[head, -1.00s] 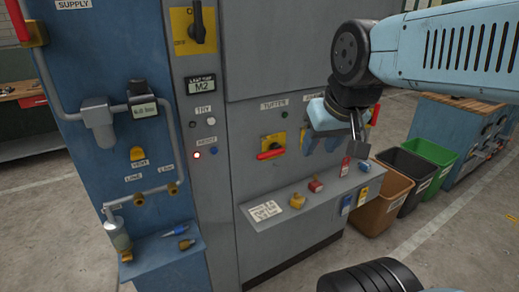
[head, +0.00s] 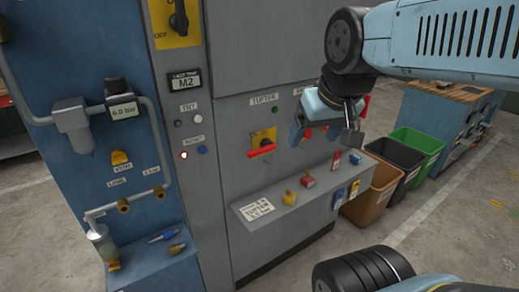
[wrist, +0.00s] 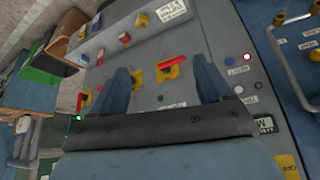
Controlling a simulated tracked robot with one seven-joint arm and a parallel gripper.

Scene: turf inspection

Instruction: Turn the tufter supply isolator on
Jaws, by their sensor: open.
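The tufter isolator (head: 262,143) is a yellow plate with a red handle on the grey cabinet, under a TUFTER label (head: 264,99). Its red handle lies across, near horizontal in the head view. In the wrist view the tufter isolator (wrist: 170,69) lies ahead, between the two fingers and nearer the right one. My gripper (head: 325,128) is open and empty, in front of the cabinet to the right of the tufter isolator, apart from it. A dark green lamp (head: 275,109) sits above the isolator. A second red-handled isolator (wrist: 84,100) shows left of the fingers in the wrist view, mostly hidden in the head view.
A grey shelf (head: 262,212) below holds a card, red and yellow padlocks and hanging tags. Brown (head: 367,202), black and green bins stand to the right. A blue panel (head: 60,180) with pipes and a 6.0 bar gauge (head: 122,111) stands left.

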